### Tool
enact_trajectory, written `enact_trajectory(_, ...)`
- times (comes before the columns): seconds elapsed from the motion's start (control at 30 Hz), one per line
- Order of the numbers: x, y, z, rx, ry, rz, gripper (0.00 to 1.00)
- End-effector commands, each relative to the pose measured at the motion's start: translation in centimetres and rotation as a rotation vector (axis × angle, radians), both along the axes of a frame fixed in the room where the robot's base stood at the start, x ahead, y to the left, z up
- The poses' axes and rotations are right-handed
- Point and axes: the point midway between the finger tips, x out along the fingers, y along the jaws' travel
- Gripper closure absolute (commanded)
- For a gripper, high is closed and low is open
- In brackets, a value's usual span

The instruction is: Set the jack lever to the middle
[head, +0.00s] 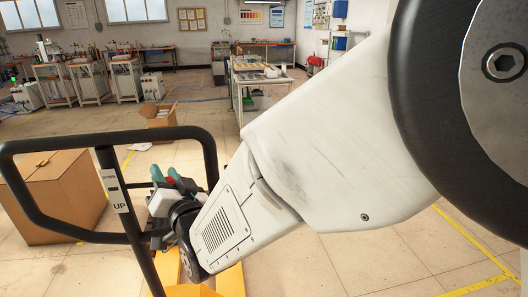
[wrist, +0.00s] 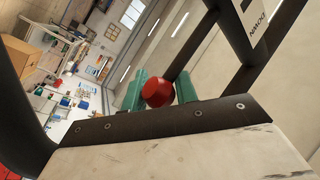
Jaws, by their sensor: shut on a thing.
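The pallet jack's black looped handle (head: 105,138) stands at the left in the head view. Its post carries a white label plate (head: 115,190) reading UP, with smaller unclear text above. The label is partly cut off in the wrist view (wrist: 256,20). The jack lever ends in a red knob (wrist: 158,92), seen between the green fingers of my gripper (wrist: 160,93) in the wrist view. My gripper (head: 172,178) is shut on this knob, inside the handle loop in the head view.
The handle's black bars surround my gripper closely. The jack's yellow body (head: 172,268) is below. A closed cardboard box (head: 58,200) stands at the left, and an open one (head: 157,125) is farther back. A workbench (head: 262,78) stands behind; the tiled floor between is mostly clear.

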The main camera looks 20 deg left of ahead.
Motion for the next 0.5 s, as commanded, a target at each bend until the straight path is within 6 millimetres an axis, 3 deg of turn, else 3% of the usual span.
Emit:
enact_trajectory(0.17, -0.32, 0.14, -0.18, -0.006, -0.001, 0.007, 1.0)
enact_trajectory(0.2, -0.32, 0.13, -0.17, -0.006, -0.001, 0.007, 0.6)
enact_trajectory(0.23, -0.28, 0.12, -0.16, -0.006, -0.001, 0.007, 0.52)
enact_trajectory(0.5, 0.04, -0.16, -0.03, -0.003, -0.001, 0.001, 0.5)
